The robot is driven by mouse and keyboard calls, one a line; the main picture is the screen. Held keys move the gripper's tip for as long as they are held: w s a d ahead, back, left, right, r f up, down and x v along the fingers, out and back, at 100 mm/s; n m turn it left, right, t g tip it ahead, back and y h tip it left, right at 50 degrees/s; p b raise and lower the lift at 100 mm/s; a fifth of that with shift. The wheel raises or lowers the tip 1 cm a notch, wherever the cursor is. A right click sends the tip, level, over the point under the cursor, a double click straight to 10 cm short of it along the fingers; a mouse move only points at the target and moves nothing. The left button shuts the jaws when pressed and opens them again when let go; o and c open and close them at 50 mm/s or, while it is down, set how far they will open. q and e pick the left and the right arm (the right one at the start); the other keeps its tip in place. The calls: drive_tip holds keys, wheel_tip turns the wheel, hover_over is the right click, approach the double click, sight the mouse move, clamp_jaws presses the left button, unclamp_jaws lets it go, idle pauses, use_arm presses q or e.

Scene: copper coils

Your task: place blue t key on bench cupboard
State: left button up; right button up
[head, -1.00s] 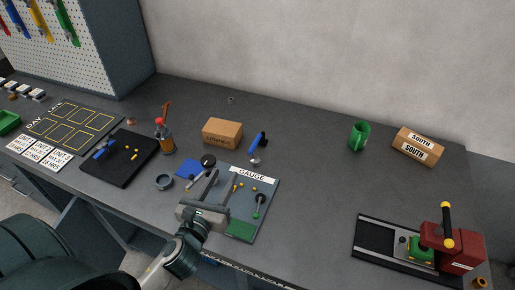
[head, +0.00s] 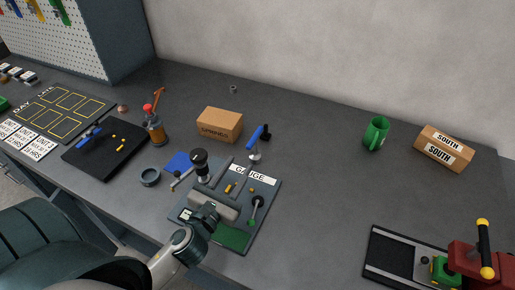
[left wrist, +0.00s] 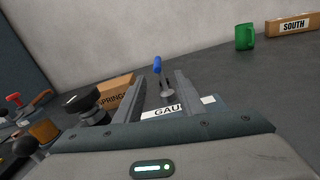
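The blue T key (head: 257,137) stands upright but tilted, its blue bar at the top and a round metal foot at the far edge of the gauge board (head: 262,212). It also shows in the left wrist view (left wrist: 158,65), straight ahead between the fingers and beyond them. My left gripper (head: 234,170) is open and empty, low over the gauge board, its fingers pointing towards the key and short of it. The blue-grey cupboard with a pegboard side (head: 125,35) stands at the far left of the bench. My right gripper is out of view.
A springs box (head: 220,125) stands behind the gauge board, and a dark knobbed post (head: 200,162) is left of the fingers. A red-topped bottle (head: 154,128) and black tray (head: 95,158) lie further left. The bench right of the key is clear up to the green mug (head: 376,133).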

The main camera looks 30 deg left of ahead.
sight(255, 138)
use_arm(q)
drive_tip(key=shift+w+f, duration=0.15)
drive_tip(key=shift+w, duration=0.3)
drive_tip(key=w+p, duration=0.1)
drive_tip(key=w, duration=0.2)
drive_tip(key=w+p, duration=0.1)
drive_tip(key=w, duration=0.3)
drive_tip(key=w+a+p, duration=0.1)
drive_tip(key=w, duration=0.2)
drive_tip(key=shift+w+p, duration=0.15)
drive_tip(key=shift+p, duration=0.15)
drive_tip(key=shift+w, duration=0.55)
drive_tip(key=shift+w, duration=0.1)
